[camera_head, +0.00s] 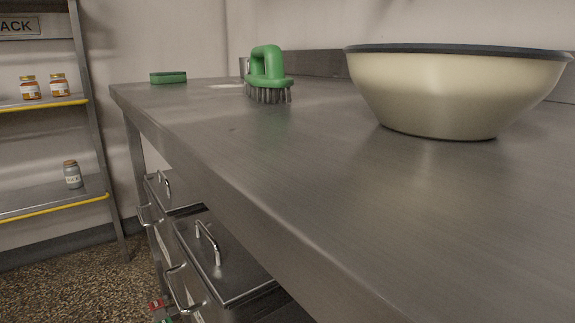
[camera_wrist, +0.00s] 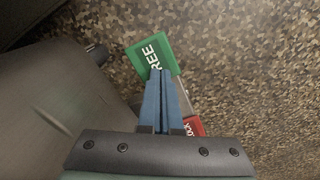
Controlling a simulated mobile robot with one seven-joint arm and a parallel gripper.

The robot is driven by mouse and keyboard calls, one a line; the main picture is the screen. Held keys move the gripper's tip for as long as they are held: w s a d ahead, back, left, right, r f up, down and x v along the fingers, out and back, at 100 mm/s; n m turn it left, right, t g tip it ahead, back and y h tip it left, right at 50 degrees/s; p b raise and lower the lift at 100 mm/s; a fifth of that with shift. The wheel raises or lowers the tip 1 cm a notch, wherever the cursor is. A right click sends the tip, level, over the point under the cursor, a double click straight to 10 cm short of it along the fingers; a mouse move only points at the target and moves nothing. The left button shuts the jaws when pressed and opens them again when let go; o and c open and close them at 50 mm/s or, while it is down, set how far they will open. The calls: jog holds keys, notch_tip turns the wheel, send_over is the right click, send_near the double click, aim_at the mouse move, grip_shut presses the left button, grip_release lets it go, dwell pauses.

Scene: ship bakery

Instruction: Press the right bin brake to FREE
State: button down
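In the wrist view a green plate lettered FREE (camera_wrist: 139,57) lies ahead of my gripper (camera_wrist: 160,73). A red plate lettered LOCK (camera_wrist: 196,126) is partly hidden behind the fingers and palm. My blue fingers are together and empty, their tips overlapping the edge of the green plate; I cannot tell whether they touch it. In the head view the red part (camera_head: 156,304) and green part (camera_head: 167,319) show low beside the nearer lidded steel bin (camera_head: 236,268). My gripper is not visible there.
A second lidded bin (camera_head: 180,195) stands farther back under the steel worktop (camera_head: 270,150). The worktop holds a cream bowl (camera_head: 455,90), a green brush (camera_head: 268,72) and a green sponge (camera_head: 168,77). A rack with jars (camera_head: 72,174) stands left. Speckled floor (camera_head: 70,285) is open between.

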jog(key=shift+f, duration=0.2)
jog(key=shift+r, duration=0.1)
notch_tip(320, 180, up, 7)
jog(key=p, duration=0.7)
jog(key=shift+p, duration=0.4)
